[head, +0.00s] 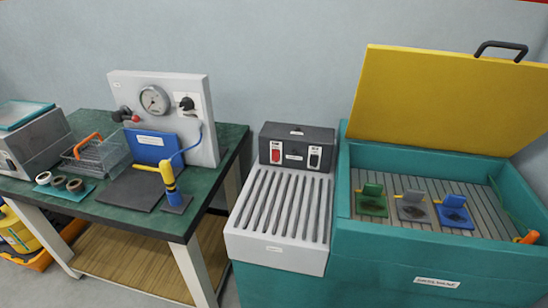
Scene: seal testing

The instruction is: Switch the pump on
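A dark grey control box (296,146) stands at the back of a pale grey ribbed unit in the middle of the head view. Its front carries a red switch (276,156) on the left and a black-and-white switch (315,157) on the right. Small labels sit above the switches, too small to read surely, so I cannot tell which is the pump's. I cannot tell the switches' positions. Neither of my grippers is in view.
The ribbed top (281,205) is clear. On the right, a teal tank (345,200) has its yellow lid (445,100) raised and holds several coloured plates. On the left, a green-topped table (110,212) carries a gauge panel (175,90), a wire basket and a yellow-and-blue hand tool (170,180).

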